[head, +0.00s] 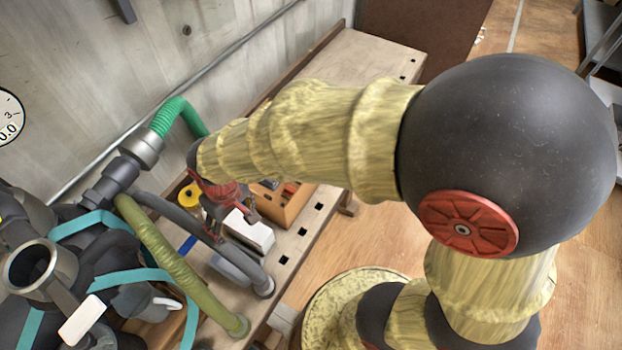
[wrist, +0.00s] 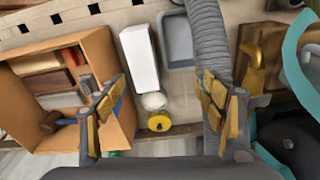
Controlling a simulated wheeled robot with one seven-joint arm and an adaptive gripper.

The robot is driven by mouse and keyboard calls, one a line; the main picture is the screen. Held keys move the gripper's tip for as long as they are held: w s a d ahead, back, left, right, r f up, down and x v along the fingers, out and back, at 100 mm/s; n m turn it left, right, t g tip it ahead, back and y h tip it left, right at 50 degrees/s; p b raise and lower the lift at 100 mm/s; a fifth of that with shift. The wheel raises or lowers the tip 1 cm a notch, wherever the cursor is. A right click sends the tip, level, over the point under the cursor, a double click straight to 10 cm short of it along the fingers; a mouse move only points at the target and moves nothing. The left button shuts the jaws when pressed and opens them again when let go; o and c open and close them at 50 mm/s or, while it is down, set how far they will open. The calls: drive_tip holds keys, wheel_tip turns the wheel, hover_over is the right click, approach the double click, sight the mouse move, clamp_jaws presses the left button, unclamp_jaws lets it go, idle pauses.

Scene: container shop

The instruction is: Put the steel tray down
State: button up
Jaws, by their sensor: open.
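The steel tray (wrist: 179,40) is a small grey rectangular tray with raised rims. In the wrist view it lies on the bench at the top middle, between a white box and a ribbed grey hose. In the head view part of it shows as a grey shape (head: 230,266) beside the white box. My gripper (wrist: 160,98) is open, with its fingers spread and nothing between them. In the head view my gripper (head: 228,207) hangs over the bench, apart from the tray.
The white box (wrist: 139,57) stands beside the tray. A wooden crate (wrist: 121,122) with books and tools is at left, and a yellow tape roll (wrist: 159,123) lies below the box. The grey hose (wrist: 208,42) runs close on the tray's right. Bare bench (head: 362,68) shows farther back.

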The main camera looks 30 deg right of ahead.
drive_tip(key=s+d+r+m+t, duration=0.2)
drive_tip(key=s+d+r, duration=0.2)
drive_tip(key=d+r, duration=0.5)
drive_tip(key=s+d+r+m+t, duration=0.2)
drive_tip(key=s+d+r, duration=0.3)
drive_tip(key=d+r, duration=0.4)
drive_tip(key=shift+s+r+m+t+h, duration=0.25)
drive_tip(key=shift+r+m+t+h, duration=0.1)
drive_tip(key=shift+m, duration=0.15)
drive_tip(key=shift+c, duration=1.1)
